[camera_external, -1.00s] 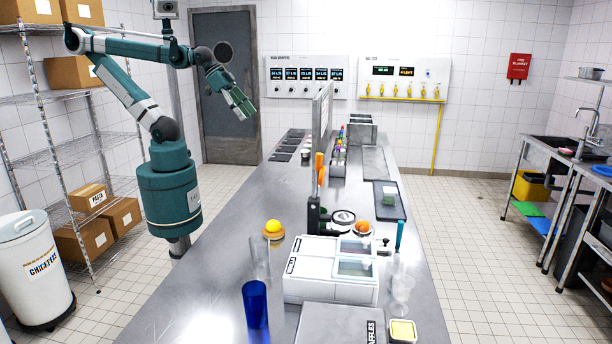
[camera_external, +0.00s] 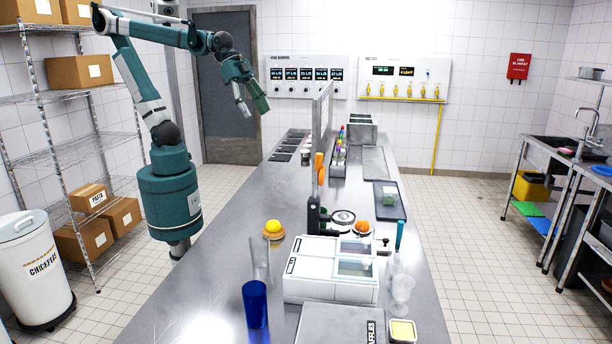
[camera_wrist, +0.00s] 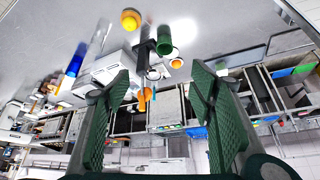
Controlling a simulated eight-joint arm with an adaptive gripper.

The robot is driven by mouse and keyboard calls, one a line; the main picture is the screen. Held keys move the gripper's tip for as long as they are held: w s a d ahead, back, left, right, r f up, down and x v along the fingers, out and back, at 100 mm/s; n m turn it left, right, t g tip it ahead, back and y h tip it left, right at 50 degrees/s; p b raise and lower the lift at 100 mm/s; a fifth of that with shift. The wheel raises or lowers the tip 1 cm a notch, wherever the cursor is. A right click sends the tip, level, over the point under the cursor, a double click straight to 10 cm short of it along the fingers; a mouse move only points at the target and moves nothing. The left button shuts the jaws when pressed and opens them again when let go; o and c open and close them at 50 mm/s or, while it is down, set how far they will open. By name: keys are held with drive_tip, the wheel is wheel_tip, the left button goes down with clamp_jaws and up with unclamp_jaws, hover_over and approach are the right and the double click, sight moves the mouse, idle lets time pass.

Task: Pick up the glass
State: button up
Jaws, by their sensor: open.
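A clear tall glass (camera_external: 260,259) stands upright on the steel counter, behind a blue tumbler (camera_external: 255,305). A clear stemmed glass (camera_external: 402,288) stands right of the white box. In the wrist view the blue tumbler (camera_wrist: 76,60) shows at upper left, with a faint clear glass (camera_wrist: 103,36) beside it. My gripper (camera_external: 256,112) is high up near the counter's far left edge, well away from the glasses. In the wrist view my gripper (camera_wrist: 162,95) is open with nothing between its fingers.
The white lidded box (camera_external: 331,270) sits mid-counter. A yellow ball (camera_external: 272,226) and an orange (camera_external: 361,227) rest on small stands. A black upright device (camera_external: 313,214) and a tall divider (camera_external: 322,124) stand behind. The counter's left side (camera_external: 190,290) is clear.

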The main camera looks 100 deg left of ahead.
drive_tip(key=w+d+m+g+h+b, duration=0.1)
drive_tip(key=w+d+m, duration=0.25)
drive_tip(key=d, duration=0.55)
drive_tip(key=w+d+m+g+h+b, duration=0.1)
drive_tip(key=w+d+m, duration=0.3)
drive_tip(key=d, duration=0.6)
drive_tip(key=m+g+h+b, duration=0.1)
drive_tip(key=m+g+b, duration=0.1)
drive_tip(key=m, duration=0.1)
hover_over(259, 257)
drive_tip(key=a, duration=0.4)
wheel_tip(259, 257, down, 34)
drive_tip(key=shift+s+a, duration=0.15)
drive_tip(key=shift+s, duration=0.1)
drive_tip(key=shift+x, duration=1.25)
drive_tip(key=shift+s+d+x, duration=0.1)
drive_tip(key=shift+s+x, duration=0.05)
drive_tip(key=shift+x, duration=1.15)
drive_tip(key=shift+s+d+x, duration=0.15)
drive_tip(key=shift+s+x, duration=0.05)
drive_tip(key=shift+x, duration=1.1)
drive_tip(key=shift+r, duration=0.1)
